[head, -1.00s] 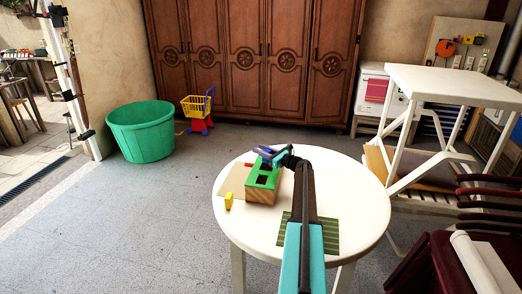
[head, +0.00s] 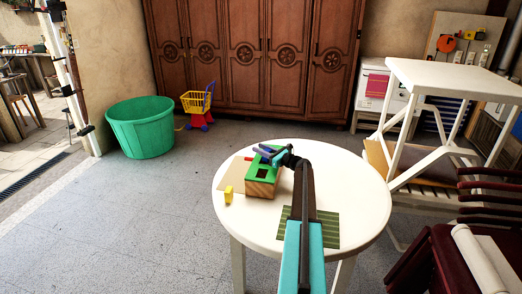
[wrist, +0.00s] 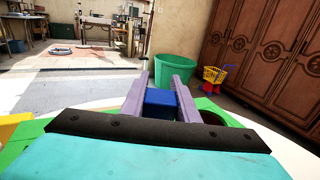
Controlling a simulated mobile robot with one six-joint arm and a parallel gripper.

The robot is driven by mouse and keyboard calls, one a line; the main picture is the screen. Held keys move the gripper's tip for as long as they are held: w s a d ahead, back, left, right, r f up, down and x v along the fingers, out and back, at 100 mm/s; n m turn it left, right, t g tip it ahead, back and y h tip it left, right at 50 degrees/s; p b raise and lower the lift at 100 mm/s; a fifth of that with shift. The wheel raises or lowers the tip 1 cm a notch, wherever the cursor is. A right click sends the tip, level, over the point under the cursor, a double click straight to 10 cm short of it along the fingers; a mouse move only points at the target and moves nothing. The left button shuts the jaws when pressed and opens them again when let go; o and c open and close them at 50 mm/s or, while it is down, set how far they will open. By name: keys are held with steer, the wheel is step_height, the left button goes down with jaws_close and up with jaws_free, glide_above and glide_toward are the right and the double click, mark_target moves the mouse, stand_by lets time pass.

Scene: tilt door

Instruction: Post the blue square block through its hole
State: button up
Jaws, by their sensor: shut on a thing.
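My gripper (head: 264,153) is over the far part of the green-topped wooden box (head: 262,187) on the round white table. In the wrist view its two pale purple fingers (wrist: 159,88) are shut on the blue square block (wrist: 160,101), one on each side. The block's lower part is hidden behind my gripper body, so I cannot tell whether it is in a hole. The green lid (wrist: 25,138) shows on both sides of the gripper. A dark round hole (wrist: 212,117) is right of the fingers. In the head view a dark hole (head: 263,174) shows in the lid's near part.
A yellow block (head: 228,194) stands on the table left of the box, near a tan sheet (head: 231,174). A green striped mat (head: 325,231) lies under my arm. The table's right side is clear. A green tub (head: 141,128) and toy cart (head: 197,105) stand on the floor beyond.

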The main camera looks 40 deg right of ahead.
steer(key=o, duration=1.2)
steer(key=shift+c, duration=0.2)
steer(key=s+d+b, duration=0.1)
steer(key=s+b, duration=0.2)
steer(key=s, duration=1)
steer(key=shift+s+d, duration=0.25)
steer(key=shift+s, duration=0.15)
